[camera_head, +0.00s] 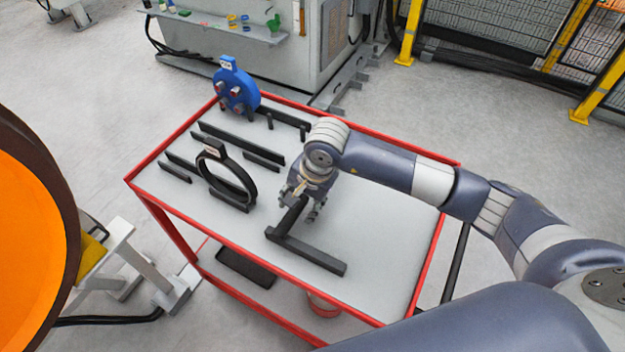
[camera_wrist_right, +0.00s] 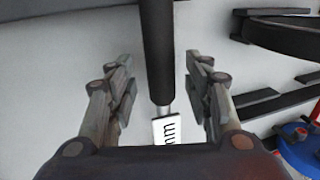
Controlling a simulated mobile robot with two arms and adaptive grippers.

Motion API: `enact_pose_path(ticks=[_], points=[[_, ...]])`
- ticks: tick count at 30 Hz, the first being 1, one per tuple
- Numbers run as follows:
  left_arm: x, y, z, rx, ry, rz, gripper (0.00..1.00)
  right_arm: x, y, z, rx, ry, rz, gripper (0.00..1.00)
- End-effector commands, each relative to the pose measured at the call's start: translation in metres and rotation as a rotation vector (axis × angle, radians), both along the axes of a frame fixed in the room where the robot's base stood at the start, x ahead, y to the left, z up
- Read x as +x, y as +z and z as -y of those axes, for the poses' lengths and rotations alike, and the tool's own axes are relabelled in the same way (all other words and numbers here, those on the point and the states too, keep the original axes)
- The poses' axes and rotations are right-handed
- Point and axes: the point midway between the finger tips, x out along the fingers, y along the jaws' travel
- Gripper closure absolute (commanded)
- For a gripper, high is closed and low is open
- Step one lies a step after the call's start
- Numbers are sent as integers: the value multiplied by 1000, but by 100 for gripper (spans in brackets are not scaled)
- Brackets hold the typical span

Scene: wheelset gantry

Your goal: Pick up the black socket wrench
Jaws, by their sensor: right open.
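The black socket wrench (camera_head: 288,218) is at the middle of the red-framed table, under my right gripper. In the right wrist view its dark round shaft (camera_wrist_right: 158,50) runs between my fingers, with a silver end and a white label reading "mm" (camera_wrist_right: 167,129). My right gripper (camera_head: 301,204) is open, one finger on each side of the wrench, with gaps visible on both sides in the wrist view (camera_wrist_right: 163,88). The gripper hides part of the wrench in the head view. My left gripper is not in view.
A long black bar (camera_head: 315,256) lies at the wrench's lower end. A black ring on a stand (camera_head: 249,184), several black bars and a blue round part (camera_head: 238,92) are on the table's left and back. The table's (camera_head: 385,245) right side is clear.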

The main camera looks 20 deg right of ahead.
Motion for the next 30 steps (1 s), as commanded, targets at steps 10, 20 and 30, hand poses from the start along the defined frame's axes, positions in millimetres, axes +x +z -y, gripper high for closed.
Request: enact_pose_path(ticks=[10, 20, 30], points=[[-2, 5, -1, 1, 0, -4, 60, 4, -17, -4, 1, 1, 2, 53], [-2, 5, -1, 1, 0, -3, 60, 4, -16, -4, 1, 1, 2, 100], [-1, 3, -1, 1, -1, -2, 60, 5, -13, -4, 2, 0, 5, 100]])
